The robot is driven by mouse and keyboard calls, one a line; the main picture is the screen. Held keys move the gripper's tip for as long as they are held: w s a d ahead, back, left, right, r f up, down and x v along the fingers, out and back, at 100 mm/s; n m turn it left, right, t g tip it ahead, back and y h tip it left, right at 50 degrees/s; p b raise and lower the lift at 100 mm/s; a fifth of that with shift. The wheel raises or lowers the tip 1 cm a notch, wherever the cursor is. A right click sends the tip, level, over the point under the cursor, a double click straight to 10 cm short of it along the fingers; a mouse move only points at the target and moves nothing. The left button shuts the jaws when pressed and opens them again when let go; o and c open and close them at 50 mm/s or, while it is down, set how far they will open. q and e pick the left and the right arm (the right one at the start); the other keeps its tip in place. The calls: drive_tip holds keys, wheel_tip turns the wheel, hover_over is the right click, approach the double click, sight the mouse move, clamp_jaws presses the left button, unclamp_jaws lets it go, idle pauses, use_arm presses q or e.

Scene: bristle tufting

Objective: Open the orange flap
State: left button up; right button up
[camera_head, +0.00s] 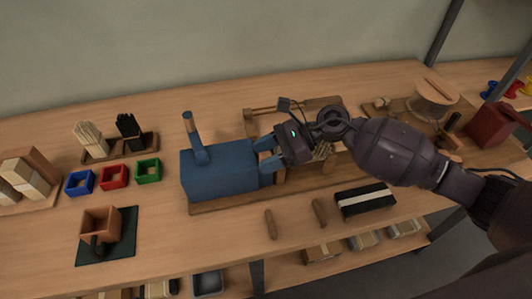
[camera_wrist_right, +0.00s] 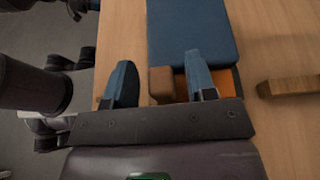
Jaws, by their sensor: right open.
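The blue machine box (camera_head: 218,178) with an upright handle stands at the middle of the table. Its blue top also shows in the right wrist view (camera_wrist_right: 188,28). The orange flap (camera_wrist_right: 227,82) shows as a small orange patch at the near end of the blue box in the wrist view, partly hidden by a finger and the gripper body. I cannot tell how far it is open. My right gripper (camera_head: 264,154) is open at the box's right end. In the wrist view its blue fingers (camera_wrist_right: 160,68) are spread, one over the orange area, with a brown block (camera_wrist_right: 160,84) between them.
Blue (camera_head: 79,182), red (camera_head: 114,175) and green (camera_head: 148,171) bins and a dark mat (camera_head: 122,248) with a wooden cup lie left. A black-and-white block (camera_head: 364,202) and two wooden pegs (camera_head: 270,224) lie in front. A wooden frame (camera_head: 262,110) stands behind the gripper.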

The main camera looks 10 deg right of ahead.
clamp_jaws()
idle(0.3)
